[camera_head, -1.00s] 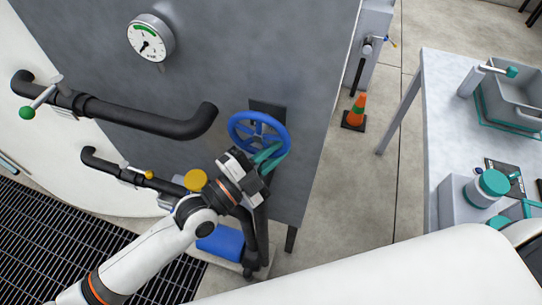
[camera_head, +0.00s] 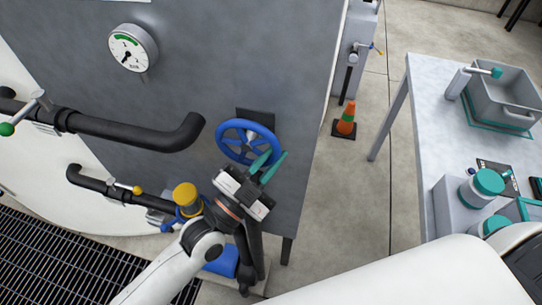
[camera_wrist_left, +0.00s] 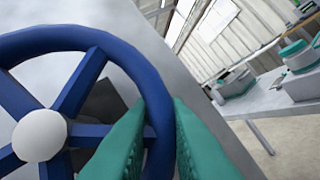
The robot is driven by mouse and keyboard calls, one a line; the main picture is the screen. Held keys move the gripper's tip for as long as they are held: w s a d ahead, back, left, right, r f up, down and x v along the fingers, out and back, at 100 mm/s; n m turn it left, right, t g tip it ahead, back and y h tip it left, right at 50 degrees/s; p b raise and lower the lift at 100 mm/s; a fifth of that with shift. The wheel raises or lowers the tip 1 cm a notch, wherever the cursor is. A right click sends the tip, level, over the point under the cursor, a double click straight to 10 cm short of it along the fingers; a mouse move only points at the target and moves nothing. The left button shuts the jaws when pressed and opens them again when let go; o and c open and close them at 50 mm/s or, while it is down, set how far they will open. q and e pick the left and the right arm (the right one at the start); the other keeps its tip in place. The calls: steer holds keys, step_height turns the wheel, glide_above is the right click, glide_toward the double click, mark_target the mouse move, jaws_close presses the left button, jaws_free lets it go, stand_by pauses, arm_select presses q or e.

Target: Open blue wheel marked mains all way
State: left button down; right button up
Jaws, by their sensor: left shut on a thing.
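The blue wheel (camera_head: 222,131) is on the front of the grey cabinet, with a dark plate behind it. In the left wrist view its rim (camera_wrist_left: 112,52), spokes and white hub show close up. My left gripper (camera_head: 268,165) is at the wheel's lower right in the head view. Its teal fingers (camera_wrist_left: 160,130) lie on either side of the rim, next to a spoke, and are shut on it. No "mains" marking is readable. My right gripper is not in view.
Black pipes (camera_head: 140,132) with small valve handles run left of the wheel. A gauge (camera_head: 133,47) is above. A yellow cap (camera_head: 186,194) is close to my left wrist. An orange cone (camera_head: 346,119) and a table (camera_head: 433,110) are at the right, with bare floor between.

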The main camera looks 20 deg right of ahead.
arm_select(q)
steer(key=c, duration=1.4)
jaws_free()
steer(key=shift+s+a+f, duration=0.2)
steer(key=shift+a+f, duration=0.05)
steer(key=shift+a, duration=0.15)
steer(key=b+v, duration=0.2)
steer(key=v, duration=0.9)
steer(key=shift+b, duration=0.4)
steer(key=shift+r, duration=0.1)
